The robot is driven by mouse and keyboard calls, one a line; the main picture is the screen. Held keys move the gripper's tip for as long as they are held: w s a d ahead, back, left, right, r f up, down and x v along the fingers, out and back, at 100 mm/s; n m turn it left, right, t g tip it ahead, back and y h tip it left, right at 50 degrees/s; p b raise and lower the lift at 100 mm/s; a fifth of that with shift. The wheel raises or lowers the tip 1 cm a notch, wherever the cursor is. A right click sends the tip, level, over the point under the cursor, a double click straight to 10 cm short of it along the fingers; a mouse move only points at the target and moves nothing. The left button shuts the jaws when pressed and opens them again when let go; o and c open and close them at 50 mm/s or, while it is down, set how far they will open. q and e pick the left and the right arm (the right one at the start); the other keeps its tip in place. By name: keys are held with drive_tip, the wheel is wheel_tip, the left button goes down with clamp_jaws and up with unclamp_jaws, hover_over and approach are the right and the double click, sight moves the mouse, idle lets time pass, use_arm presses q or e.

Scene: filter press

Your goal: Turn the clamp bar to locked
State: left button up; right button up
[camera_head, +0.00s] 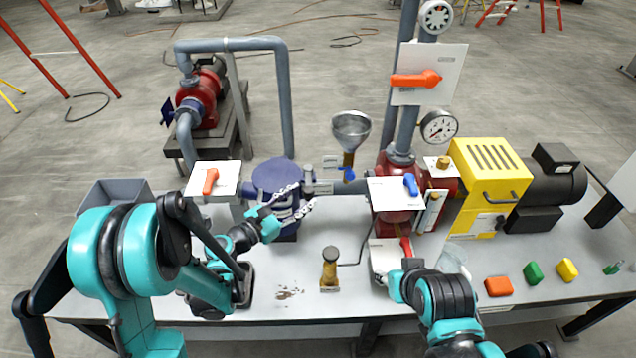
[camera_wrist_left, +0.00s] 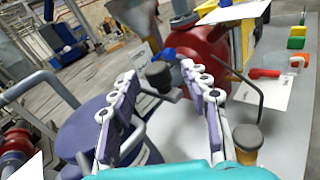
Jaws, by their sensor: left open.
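The blue-purple filter vessel (camera_head: 275,177) stands on the bench left of centre. It also shows in the left wrist view (camera_wrist_left: 85,138). My left gripper (camera_head: 305,195) is above its right side, fingers spread and nothing gripped. In the left wrist view, a grey bar with a dark knob (camera_wrist_left: 160,76) shows between and beyond the fingertips of the left gripper (camera_wrist_left: 158,80). It looks like the clamp bar; I cannot tell whether the fingers touch it. The fingers and arm hide part of the vessel.
A funnel (camera_head: 351,130) with a blue valve handle (camera_head: 348,175) stands just right of the vessel. A red pump body (camera_head: 396,222) and yellow housing (camera_head: 490,175) are further right.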

sight(313, 188)
use_arm(q)
drive_tip(key=shift+w+a+f+n+t+h, duration=0.1)
drive_tip(key=shift+w+f+n+t+h, duration=0.15)
drive_tip(key=shift+n, duration=0.55)
drive_tip(key=shift+w+d+r, duration=0.1)
drive_tip(key=shift+w+d, duration=0.05)
drive_tip(key=shift+d, duration=0.05)
drive_tip(key=p+x, duration=0.3)
drive_tip(key=x, duration=0.1)
drive_tip(key=shift+r, duration=0.15)
drive_tip(key=shift+f+x, duration=0.25)
drive_tip(key=shift+x, duration=0.8)
drive_tip(key=shift+w+d, duration=0.45)
clamp_jaws()
